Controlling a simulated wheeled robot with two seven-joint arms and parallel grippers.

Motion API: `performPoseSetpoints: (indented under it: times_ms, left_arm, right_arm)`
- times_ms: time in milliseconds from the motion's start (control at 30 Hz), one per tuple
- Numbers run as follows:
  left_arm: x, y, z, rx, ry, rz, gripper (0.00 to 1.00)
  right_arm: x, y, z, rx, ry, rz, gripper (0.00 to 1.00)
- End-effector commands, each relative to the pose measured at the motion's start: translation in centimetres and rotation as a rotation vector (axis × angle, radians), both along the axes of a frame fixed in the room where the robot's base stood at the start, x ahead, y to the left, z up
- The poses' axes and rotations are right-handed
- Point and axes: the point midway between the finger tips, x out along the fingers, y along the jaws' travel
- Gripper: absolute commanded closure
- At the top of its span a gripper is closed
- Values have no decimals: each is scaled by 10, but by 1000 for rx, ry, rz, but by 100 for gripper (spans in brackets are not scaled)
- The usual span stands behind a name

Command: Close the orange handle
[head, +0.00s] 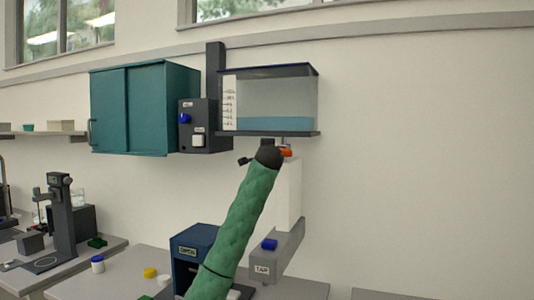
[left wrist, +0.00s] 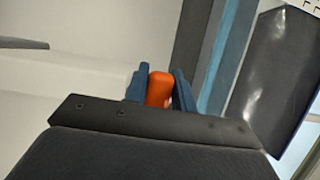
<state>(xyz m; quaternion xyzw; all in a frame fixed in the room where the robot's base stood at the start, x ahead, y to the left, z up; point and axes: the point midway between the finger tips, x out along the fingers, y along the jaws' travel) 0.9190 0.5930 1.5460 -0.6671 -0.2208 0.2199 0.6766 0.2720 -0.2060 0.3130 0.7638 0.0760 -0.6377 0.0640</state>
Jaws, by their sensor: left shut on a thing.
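The orange handle (head: 287,153) shows as a small patch just below the clear tank, partly hidden by my left gripper. My left gripper (head: 271,154) is at the handle, at the end of the green-sleeved arm. In the left wrist view, the orange handle (left wrist: 158,90) stands between the two blue-grey fingers of my left gripper (left wrist: 160,84), which is shut on it. The handle's far parts and its joint are hidden. My right gripper is in neither view.
The clear tank (head: 270,100) with blue liquid sits on a dark shelf above the handle. A white column (head: 290,195) and a grey TAP unit (head: 285,258) stand below. A teal cabinet (head: 145,108) and dark switch box (head: 199,138) are left. The wall at right is bare.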

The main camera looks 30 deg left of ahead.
Motion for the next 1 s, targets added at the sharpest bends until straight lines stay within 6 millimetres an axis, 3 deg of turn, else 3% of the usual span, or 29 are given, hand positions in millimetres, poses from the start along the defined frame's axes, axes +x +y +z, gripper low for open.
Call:
performPoseSetpoints:
  times_ms: [567, 600, 667, 1000]
  left_arm:
    - [0, 0, -3, -29, -4, 0, 97]
    - [0, 0, -3, -29, -4, 0, 67]
    - [0, 0, -3, -29, -4, 0, 55]
    - [-1, -1, -2, -28, -6, 0, 53]
  right_arm:
    - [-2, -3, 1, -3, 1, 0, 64]
    - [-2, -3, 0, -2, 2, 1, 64]
    - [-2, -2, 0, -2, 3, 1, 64]
    - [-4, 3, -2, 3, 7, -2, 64]
